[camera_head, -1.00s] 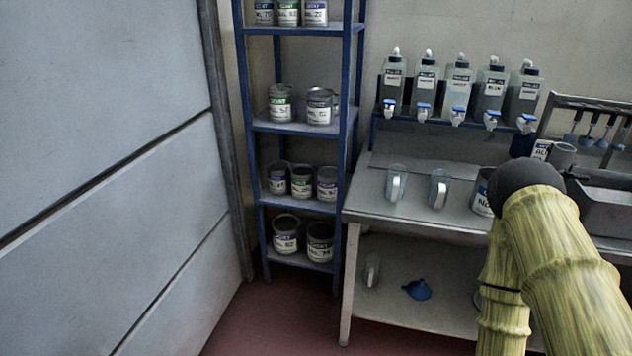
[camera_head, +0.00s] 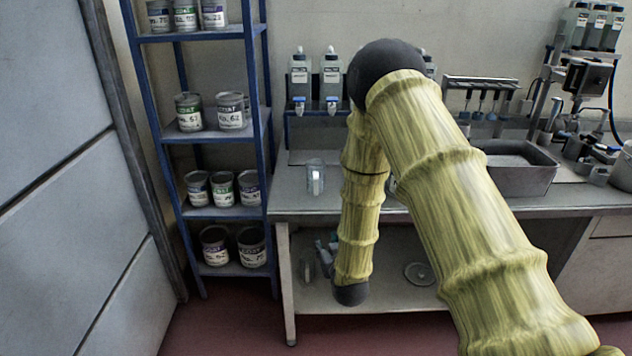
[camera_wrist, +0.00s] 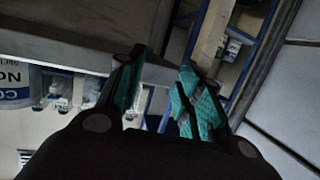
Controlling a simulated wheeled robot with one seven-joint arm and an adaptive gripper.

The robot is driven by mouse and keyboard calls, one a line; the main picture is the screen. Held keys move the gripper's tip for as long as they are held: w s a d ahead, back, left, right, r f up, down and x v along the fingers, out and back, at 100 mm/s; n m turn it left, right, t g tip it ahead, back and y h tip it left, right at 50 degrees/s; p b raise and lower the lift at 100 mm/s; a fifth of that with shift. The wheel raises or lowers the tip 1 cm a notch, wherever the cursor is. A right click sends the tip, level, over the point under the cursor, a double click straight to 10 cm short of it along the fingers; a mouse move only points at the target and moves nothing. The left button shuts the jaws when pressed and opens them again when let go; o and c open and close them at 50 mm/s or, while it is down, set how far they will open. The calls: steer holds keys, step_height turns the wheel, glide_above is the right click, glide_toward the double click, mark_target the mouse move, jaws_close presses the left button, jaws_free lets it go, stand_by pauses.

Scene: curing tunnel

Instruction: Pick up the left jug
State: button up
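The left jug (camera_head: 316,178), clear with a pale handle, stands upright near the left end of the steel bench top in the head view. The second jug beside it is hidden behind my arm. My gripper (camera_wrist: 160,92) shows in the wrist view with its two teal-padded fingers spread apart and nothing between them. In the head view my arm mostly hides the gripper; a small grey-teal part shows beside the arm below the bench top. The gripper is apart from the left jug.
A blue rack (camera_head: 265,120) of paint cans stands left of the bench. Dispenser bottles (camera_head: 332,76) line the back. Red floor lies clear in front.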

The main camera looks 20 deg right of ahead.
mark_target(316, 193)
steer(key=w+r+t, duration=0.3)
steer(key=w+r, duration=0.3)
steer(key=r, duration=0.3)
steer(key=shift+h, duration=0.3)
steer(key=shift+w+d+r+p, duration=0.2)
steer(key=shift+w+p, duration=0.3)
steer(key=shift+w, duration=1.05)
steer(key=shift+w+d+r+p, duration=0.1)
steer(key=shift+w+d+p, duration=0.3)
steer(key=shift+w, duration=1.1)
steer(key=shift+w+d+r+p, duration=0.15)
steer(key=shift+w+p, duration=0.5)
steer(key=shift+w, duration=1.5)
jaws_close()
